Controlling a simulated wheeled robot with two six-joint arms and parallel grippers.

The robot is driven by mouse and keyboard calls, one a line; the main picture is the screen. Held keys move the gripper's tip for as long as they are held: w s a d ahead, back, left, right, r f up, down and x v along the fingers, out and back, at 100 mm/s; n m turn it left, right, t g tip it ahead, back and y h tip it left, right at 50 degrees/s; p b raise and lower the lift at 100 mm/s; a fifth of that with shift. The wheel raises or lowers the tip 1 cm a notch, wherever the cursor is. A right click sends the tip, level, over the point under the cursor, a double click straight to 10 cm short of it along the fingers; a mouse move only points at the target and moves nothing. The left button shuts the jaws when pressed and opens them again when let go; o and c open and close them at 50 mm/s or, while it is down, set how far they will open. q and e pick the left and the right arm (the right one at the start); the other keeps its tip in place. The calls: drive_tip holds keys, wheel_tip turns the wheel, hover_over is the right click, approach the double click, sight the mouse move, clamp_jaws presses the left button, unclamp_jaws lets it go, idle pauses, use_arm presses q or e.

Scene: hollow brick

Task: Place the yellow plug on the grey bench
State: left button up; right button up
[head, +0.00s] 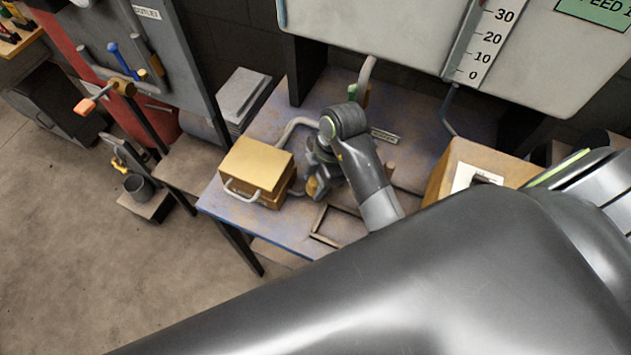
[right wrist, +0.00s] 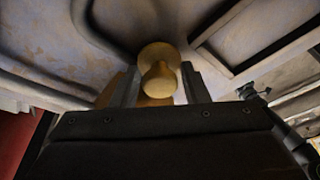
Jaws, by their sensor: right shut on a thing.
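The yellow plug (right wrist: 160,78) has a round knob and a wider disc behind it. It sits between the two fingers of my right gripper (right wrist: 160,88) in the right wrist view. In the head view the plug (head: 312,187) is partly hidden by my right gripper (head: 314,180), just right of a yellow box. My right gripper is shut on the plug, over a worn blue-grey bench (head: 265,228). I cannot tell whether the plug touches the bench. My left gripper is not in view.
The yellow box (head: 256,165) with a metal handle stands at the bench's left end. A bent pipe (head: 291,130) runs behind it. A dark rectangular frame (head: 338,226) lies near the front edge. A cardboard box (head: 470,165) stands on the right. A grey panel (head: 410,30) overhangs the back.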

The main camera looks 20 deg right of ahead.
drive_tip(key=o, duration=0.5)
drive_tip(key=shift+f, duration=0.1)
drive_tip(key=o, duration=0.5)
drive_tip(key=shift+c, duration=0.2)
